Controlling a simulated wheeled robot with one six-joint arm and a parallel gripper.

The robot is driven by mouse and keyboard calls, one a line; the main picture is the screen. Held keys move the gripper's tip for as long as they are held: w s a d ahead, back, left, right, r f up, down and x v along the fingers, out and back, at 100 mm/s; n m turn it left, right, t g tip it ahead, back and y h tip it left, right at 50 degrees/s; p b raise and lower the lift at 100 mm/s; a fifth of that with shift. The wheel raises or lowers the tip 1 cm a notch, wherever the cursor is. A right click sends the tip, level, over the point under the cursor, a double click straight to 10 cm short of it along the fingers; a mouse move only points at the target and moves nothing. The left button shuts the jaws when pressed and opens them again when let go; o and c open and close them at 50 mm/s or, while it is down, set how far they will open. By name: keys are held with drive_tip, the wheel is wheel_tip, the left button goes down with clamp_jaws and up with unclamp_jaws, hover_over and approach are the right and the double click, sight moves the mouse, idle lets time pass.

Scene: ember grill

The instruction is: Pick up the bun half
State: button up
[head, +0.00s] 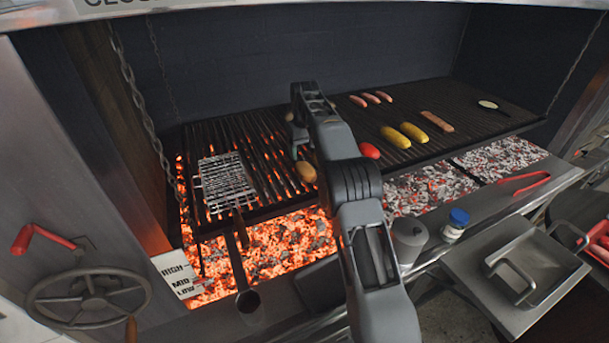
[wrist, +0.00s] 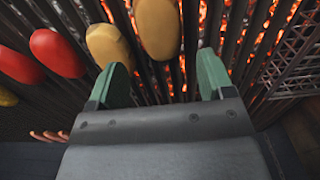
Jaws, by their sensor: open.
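Two smooth tan ovals lie on the grill bars in the wrist view. One (wrist: 158,28) is just beyond my gripper (wrist: 162,82), about in line with the gap between its green fingertips. The other (wrist: 108,45) is to the left, beyond the left fingertip. In the head view one tan oval (head: 305,171) lies at the grate's front, beside my arm. I cannot tell for certain which of these is the bun half. My gripper is open, with nothing between its fingers.
A red tomato-like piece (head: 369,150), yellow pieces (head: 395,137), sausages (head: 371,98) and a brown piece (head: 437,121) lie to the right. A wire grill basket (head: 224,182) lies left. Glowing coals (head: 290,245) burn below. A white jar (head: 456,224) stands on the front ledge.

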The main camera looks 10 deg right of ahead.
sight(305, 167)
drive_tip(key=shift+f+p, duration=0.3)
drive_tip(key=shift+f, duration=3.35)
drive_tip(key=c, duration=0.7)
drive_tip(key=shift+o, duration=0.2)
drive_tip(key=shift+r, duration=0.1)
